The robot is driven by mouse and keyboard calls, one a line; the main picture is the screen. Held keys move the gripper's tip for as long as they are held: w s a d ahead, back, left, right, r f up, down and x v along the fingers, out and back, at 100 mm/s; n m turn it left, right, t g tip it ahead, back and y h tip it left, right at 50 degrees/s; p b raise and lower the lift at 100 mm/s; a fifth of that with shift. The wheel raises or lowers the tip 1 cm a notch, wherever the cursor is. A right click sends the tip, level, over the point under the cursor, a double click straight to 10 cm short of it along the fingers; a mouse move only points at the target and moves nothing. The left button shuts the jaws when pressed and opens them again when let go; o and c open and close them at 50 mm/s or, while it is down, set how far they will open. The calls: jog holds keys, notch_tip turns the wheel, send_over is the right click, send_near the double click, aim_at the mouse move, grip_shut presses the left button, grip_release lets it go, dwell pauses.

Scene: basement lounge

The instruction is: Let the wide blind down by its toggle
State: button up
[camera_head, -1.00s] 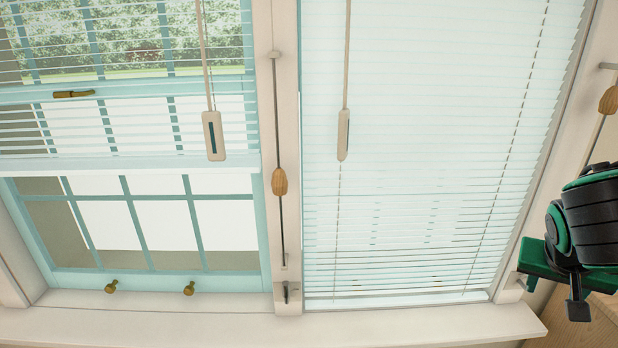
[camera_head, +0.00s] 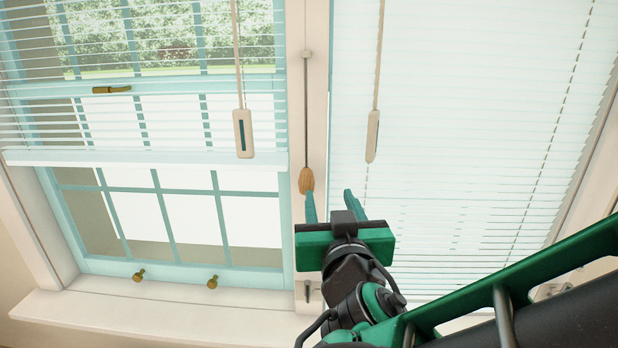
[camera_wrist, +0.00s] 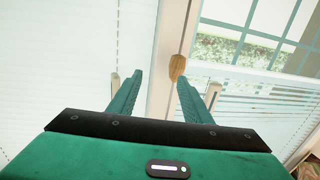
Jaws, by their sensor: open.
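The left blind (camera_head: 140,158) hangs part-way down its window, its white bottom rail above the lower panes. The right blind (camera_head: 450,130) covers most of its window. A wooden toggle (camera_head: 306,180) hangs on a cord at the post between them. My gripper (camera_head: 331,198) is open and empty, fingers pointing up, just below and right of this toggle. In the wrist view the toggle (camera_wrist: 177,67) shows by the tip of the right-hand finger, not between the fingers; I cannot tell whether they touch. Which blind the toggle works is not clear.
A pale pendant with a dark slot (camera_head: 243,133) hangs before the left blind. Another pale pendant (camera_head: 373,136) hangs before the right blind, above and right of my gripper. A window sill (camera_head: 150,318) runs below. A small fitting (camera_head: 308,290) sits low on the post.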

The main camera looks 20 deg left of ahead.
aim_at(308, 180)
jog(key=shift+n+y, duration=0.4)
jog(key=shift+y, duration=0.2)
jog(key=w+a, duration=0.4)
jog(key=w, duration=0.1)
jog(key=w+a, duration=0.2)
jog(key=w, duration=0.1)
jog(key=shift+a+r, duration=0.3)
jog(key=shift+a, duration=0.1)
grip_shut()
